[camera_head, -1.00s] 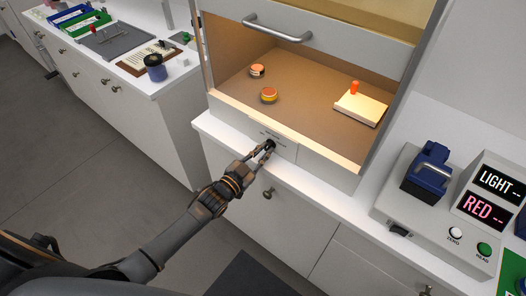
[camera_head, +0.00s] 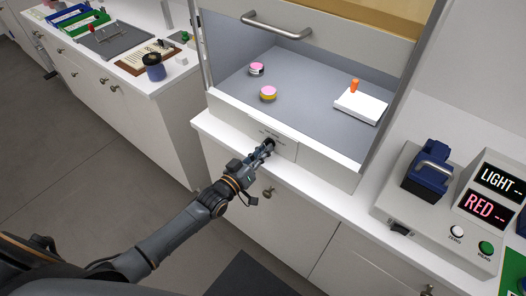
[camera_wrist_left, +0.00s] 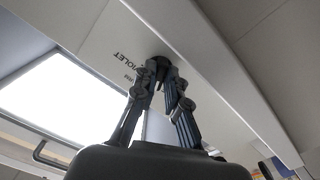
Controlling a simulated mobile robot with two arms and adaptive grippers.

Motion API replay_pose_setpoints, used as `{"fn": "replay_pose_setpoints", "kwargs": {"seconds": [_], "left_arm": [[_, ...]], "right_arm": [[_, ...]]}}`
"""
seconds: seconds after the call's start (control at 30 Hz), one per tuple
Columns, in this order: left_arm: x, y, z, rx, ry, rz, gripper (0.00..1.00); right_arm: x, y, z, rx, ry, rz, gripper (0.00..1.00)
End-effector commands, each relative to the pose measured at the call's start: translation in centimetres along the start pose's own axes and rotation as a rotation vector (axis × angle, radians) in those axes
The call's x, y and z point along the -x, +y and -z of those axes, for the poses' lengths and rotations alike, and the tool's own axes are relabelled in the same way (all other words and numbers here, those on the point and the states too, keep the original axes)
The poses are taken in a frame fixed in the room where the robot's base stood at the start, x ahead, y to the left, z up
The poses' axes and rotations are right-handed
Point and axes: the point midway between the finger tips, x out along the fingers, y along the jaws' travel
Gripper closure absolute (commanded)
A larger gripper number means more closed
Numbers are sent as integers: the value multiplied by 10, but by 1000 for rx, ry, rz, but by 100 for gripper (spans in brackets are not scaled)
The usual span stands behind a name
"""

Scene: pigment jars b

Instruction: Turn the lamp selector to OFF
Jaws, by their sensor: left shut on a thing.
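The lamp selector (camera_head: 271,142) is a small dark knob on the white front sill of the lit booth. In the left wrist view the knob (camera_wrist_left: 161,64) is partly hidden by the fingers. The label VIOLET and part of another label show beside it. My left gripper (camera_head: 264,151) is shut on the knob; its two fingers also show in the left wrist view (camera_wrist_left: 160,78). The knob's pointer cannot be made out. The booth inside (camera_head: 303,100) is lit with a cool, neutral light. My right gripper is not in view.
In the booth stand two pink-lidded jars (camera_head: 268,93) (camera_head: 256,69) and a white block (camera_head: 360,105) with an orange peg. A raised front panel with a handle (camera_head: 277,27) hangs above. A meter device (camera_head: 440,215) reading LIGHT and RED stands at right.

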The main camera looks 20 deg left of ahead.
Motion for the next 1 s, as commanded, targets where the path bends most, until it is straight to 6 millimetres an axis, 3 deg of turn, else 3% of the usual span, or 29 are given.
{"fn": "replay_pose_setpoints", "kwargs": {"seconds": [0.5,1.0], "left_arm": [[0,1,-2,436,-3,1,100],[0,2,-1,601,-3,2,100]], "right_arm": [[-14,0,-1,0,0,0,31],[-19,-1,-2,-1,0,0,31]]}}
